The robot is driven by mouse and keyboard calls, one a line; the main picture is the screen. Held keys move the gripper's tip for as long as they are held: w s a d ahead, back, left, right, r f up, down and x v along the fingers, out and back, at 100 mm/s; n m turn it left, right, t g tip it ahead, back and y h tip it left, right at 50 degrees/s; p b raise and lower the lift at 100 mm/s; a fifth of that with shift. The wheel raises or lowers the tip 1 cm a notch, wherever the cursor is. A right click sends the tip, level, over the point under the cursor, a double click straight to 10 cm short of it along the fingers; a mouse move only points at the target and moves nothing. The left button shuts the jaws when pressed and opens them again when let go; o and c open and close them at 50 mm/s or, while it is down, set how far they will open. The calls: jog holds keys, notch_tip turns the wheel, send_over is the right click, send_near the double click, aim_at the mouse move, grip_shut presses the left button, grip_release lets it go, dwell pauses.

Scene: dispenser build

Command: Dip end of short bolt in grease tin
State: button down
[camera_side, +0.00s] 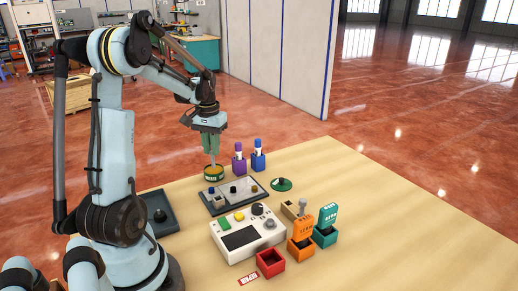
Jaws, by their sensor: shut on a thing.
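My gripper (211,150), with green fingers, points down directly above the grease tin. It is shut on the short bolt (212,160), of which only a thin piece shows below the fingertips. The bolt's lower end meets the tin's opening in this view; I cannot tell whether it touches the grease. The round grease tin (214,175) is dark green with a yellow rim and stands open on the table's far side. A green lid with a dark knob (281,184) lies to its right.
Purple (239,163) and blue (258,160) holders stand right of the tin. A grey tray (234,195) with small parts, a white device (248,235), and red (270,263), orange (300,250) and teal (325,235) boxes are nearer. The table's right side is clear.

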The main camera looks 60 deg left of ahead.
jog(key=shift+f, duration=0.6)
dwell(1.3)
jog(key=shift+r, duration=0.1)
jog(key=shift+r, duration=3.45)
jog(key=w+d+r+m, duration=0.1)
jog(key=d+m, duration=0.1)
jog(key=d, duration=0.8)
jog(key=w+d+r+m, duration=0.1)
jog(key=w+d+m, duration=0.1)
jog(key=d, duration=0.8)
jog(key=w+d+r+m, duration=0.2)
jog(key=d+m, duration=0.2)
jog(key=d, duration=0.7)
jog(key=shift+w, duration=0.25)
